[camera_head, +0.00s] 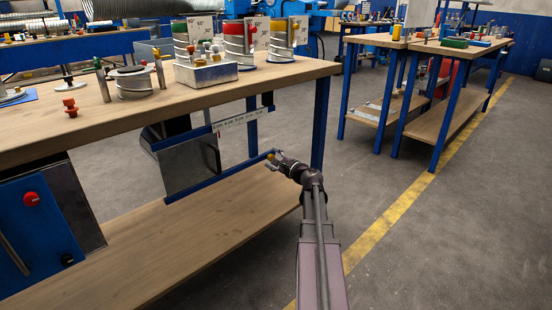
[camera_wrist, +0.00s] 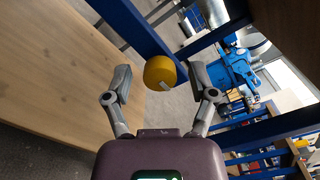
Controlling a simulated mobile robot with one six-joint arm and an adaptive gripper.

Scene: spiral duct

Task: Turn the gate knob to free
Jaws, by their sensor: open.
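The yellow gate knob (camera_wrist: 160,73) shows in the wrist view, with a small pale mark on its face. It lies between the spread fingers of my gripper (camera_wrist: 160,92), with a visible gap on each side. In the head view my gripper (camera_head: 275,160) is at the right end of a blue rail below the workbench top, and a small yellow spot, the knob (camera_head: 270,156), shows there. The label's writing is too small to read.
The wooden workbench (camera_head: 130,115) holds spools, cans and small fittings above. Its lower shelf (camera_head: 215,215) lies below my gripper. A blue box (camera_head: 40,235) with a red button is at left.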

